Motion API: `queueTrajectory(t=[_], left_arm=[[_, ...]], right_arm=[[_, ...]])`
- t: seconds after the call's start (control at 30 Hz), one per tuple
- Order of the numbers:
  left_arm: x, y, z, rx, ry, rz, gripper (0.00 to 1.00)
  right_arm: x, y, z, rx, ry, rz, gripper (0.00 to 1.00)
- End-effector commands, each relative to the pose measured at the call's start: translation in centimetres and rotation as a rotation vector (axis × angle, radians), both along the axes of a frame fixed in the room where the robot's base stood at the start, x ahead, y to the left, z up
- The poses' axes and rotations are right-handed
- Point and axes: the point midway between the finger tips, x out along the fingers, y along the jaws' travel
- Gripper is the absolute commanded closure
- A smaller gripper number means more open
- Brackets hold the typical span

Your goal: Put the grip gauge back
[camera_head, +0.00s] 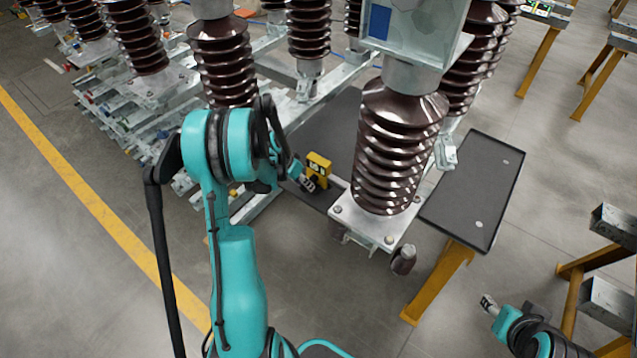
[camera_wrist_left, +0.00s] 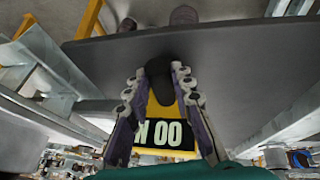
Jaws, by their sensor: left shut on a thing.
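The grip gauge (camera_head: 318,168) is a small yellow block with a dark display. My left gripper (camera_head: 308,184) is shut on it, beside the brown insulator column. In the left wrist view, the gauge (camera_wrist_left: 165,108) sits between the two fingers (camera_wrist_left: 157,100), with its black display reading upside down and a dark rounded end pointing at the dark tabletop (camera_wrist_left: 235,60). Whether the gauge touches that top cannot be told. My right gripper (camera_head: 488,305) is low at the right, away from the gauge; its finger opening is too small to judge.
A ribbed brown insulator (camera_head: 395,145) on a metal base stands close right of the gauge. A dark tray-like table (camera_head: 475,190) on yellow legs is further right. More insulators and metal rails (camera_head: 150,125) fill the left back. Open floor lies at the front left.

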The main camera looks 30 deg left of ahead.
Motion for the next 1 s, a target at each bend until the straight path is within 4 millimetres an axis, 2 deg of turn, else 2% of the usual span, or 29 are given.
queueTrajectory(t=[0.23, 0.43, 0.53, 0.87, 0.9, 0.97, 1.0], left_arm=[[1.6, -1.0, 0.0, 0.0, 0.0, -0.002, 1.0], [4.8, -2.8, -0.1, 0.001, -0.001, -0.004, 1.0], [4.5, -2.5, -1.6, 0.002, -0.001, 0.001, 1.0], [4.5, -2.5, -1.7, 0.002, -0.001, 0.001, 1.0], [4.4, -2.5, -1.8, 0.002, -0.001, 0.001, 0.75], [4.4, -2.5, -1.7, 0.002, -0.001, 0.001, 0.59], [4.4, -2.5, -1.7, 0.002, -0.001, 0.001, 0.56]], right_arm=[[0.0, 0.0, -0.4, 0.0, 0.0, 0.0, 0.55], [0.0, 0.0, -1.1, 0.0, 0.0, 0.0, 0.55], [0.0, 0.0, -2.0, 0.0, 0.0, 0.0, 0.55], [0.0, 0.0, -2.0, 0.0, 0.0, 0.0, 0.55], [0.0, 0.0, -2.1, 0.0, 0.0, 0.0, 0.55], [0.0, 0.0, -2.0, 0.0, 0.0, 0.0, 0.55], [0.0, 0.0, -2.0, 0.0, 0.0, 0.0, 0.55]])
